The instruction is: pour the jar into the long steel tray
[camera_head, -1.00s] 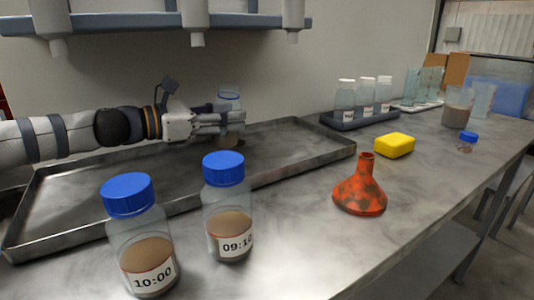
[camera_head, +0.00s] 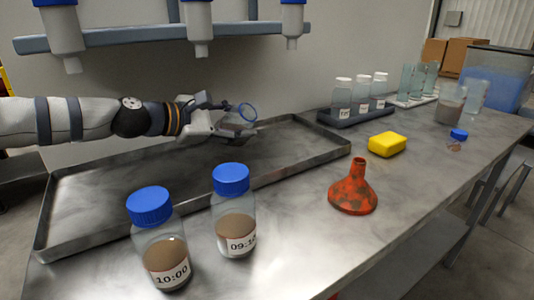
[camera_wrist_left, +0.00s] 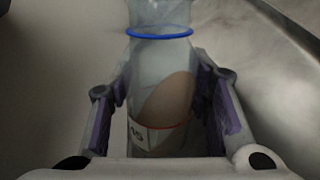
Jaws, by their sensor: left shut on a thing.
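My left gripper (camera_head: 232,131) is over the far side of the long steel tray (camera_head: 85,235), shut on a clear jar with a blue ring near its mouth (camera_head: 247,112). The jar is tilted, and the fingers hide much of its body in the head view. In the left wrist view the jar (camera_wrist_left: 160,85) sits between both fingers, with brown contents slanting along one side and a white label with a red edge partly visible. The visible tray floor looks bare. I cannot tell whether anything is flowing out. My right gripper is not in view.
Two blue-capped jars, labelled 10:00 (camera_head: 163,245) and 09:1-something (camera_head: 233,215), stand before the tray. An orange funnel (camera_head: 352,190), a yellow sponge (camera_head: 387,144) and a rack of white-capped jars (camera_head: 355,118) are to the right. A shelf with bottles (camera_head: 150,35) hangs above.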

